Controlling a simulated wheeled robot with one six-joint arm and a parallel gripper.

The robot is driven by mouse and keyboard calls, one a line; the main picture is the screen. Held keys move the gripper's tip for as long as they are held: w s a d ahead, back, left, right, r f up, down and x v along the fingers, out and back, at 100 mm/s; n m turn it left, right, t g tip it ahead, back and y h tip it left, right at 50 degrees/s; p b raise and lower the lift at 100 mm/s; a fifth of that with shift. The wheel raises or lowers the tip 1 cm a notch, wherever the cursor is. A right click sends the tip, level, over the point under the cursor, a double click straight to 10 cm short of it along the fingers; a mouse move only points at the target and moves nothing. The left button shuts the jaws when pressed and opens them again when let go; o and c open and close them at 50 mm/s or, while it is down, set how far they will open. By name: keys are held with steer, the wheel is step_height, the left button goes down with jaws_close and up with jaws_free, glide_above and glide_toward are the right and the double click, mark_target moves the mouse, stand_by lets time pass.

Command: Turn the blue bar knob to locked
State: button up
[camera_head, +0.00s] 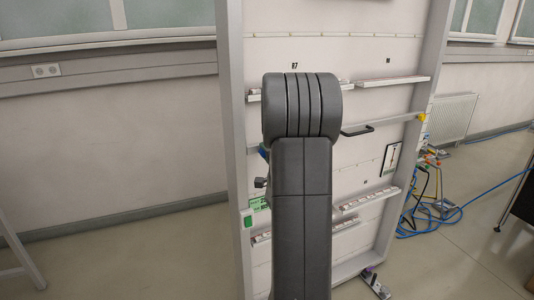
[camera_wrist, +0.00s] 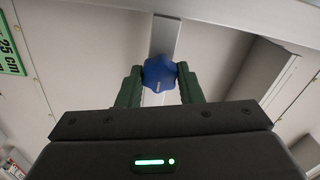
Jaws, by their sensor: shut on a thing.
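A blue knob (camera_wrist: 159,71) with a lobed outline shows in the wrist view, in front of a grey metal strip (camera_wrist: 165,36). A short pale mark on it points down in the picture. My gripper (camera_wrist: 159,79) has its two dark green fingers on the left and right sides of the knob and is shut on it. In the head view my arm covers most of this area. Only a small blue patch (camera_head: 263,152) shows at the arm's left edge, and I cannot tell if it is the knob. No locked marking is legible.
A tall light panel (camera_head: 270,50) in a grey frame stands ahead, with narrow ledges (camera_head: 393,80) and a dark handle (camera_head: 357,130). A green "25 cm" label (camera_wrist: 9,50) is at the wrist view's left. Blue cables (camera_head: 480,195) lie on the floor right. Floor at left is mostly clear.

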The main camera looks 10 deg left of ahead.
steer(key=shift+r, duration=0.15)
steer(key=o, duration=1)
steer(key=b+v, duration=0.1)
steer(key=v, duration=1.3)
steer(key=shift+w, duration=0.1)
steer(key=p+x, duration=0.1)
steer(key=x, duration=1.2)
steer(key=shift+w+a, duration=0.3)
steer(key=shift+s+d, duration=0.1)
